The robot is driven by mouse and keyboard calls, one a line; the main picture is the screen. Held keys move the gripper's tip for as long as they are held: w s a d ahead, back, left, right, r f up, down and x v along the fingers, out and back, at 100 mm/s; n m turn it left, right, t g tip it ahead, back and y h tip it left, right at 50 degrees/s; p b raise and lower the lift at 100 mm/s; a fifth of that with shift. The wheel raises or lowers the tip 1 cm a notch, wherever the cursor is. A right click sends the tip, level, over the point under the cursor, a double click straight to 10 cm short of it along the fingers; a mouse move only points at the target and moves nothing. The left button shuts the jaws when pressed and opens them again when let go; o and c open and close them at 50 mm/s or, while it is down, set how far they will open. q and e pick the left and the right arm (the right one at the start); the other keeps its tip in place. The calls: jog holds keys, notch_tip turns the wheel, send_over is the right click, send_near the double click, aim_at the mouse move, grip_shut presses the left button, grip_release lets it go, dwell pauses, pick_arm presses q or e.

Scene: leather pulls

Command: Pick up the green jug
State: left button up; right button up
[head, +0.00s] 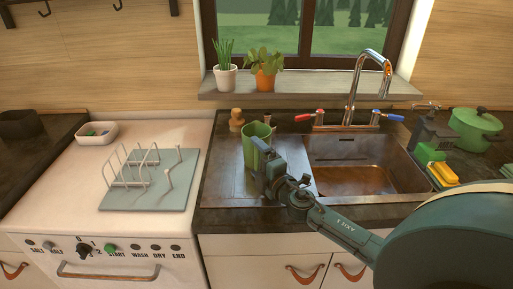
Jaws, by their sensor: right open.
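The green jug (254,147) stands upright on the metal drainboard left of the sink. My right gripper (266,168) is open at the jug's right front side, and my arm reaches in from the lower right. The gripper covers the jug's lower right part, so I cannot tell whether the fingers are around it or only beside it. My left gripper is out of view.
The sink basin (352,178) lies right of the jug, with a tall faucet (371,62) behind. A wooden brush or stopper (236,121) stands behind the jug. A wire rack (140,165) sits on the left counter. A green pot (474,128) stands far right.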

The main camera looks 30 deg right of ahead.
jog(key=shift+w, duration=0.3)
jog(key=shift+c, duration=0.2)
jog(key=c, duration=1)
jog(key=shift+r, duration=0.1)
jog(key=c, duration=0.4)
jog(key=shift+c, duration=0.2)
jog(key=shift+r, duration=0.1)
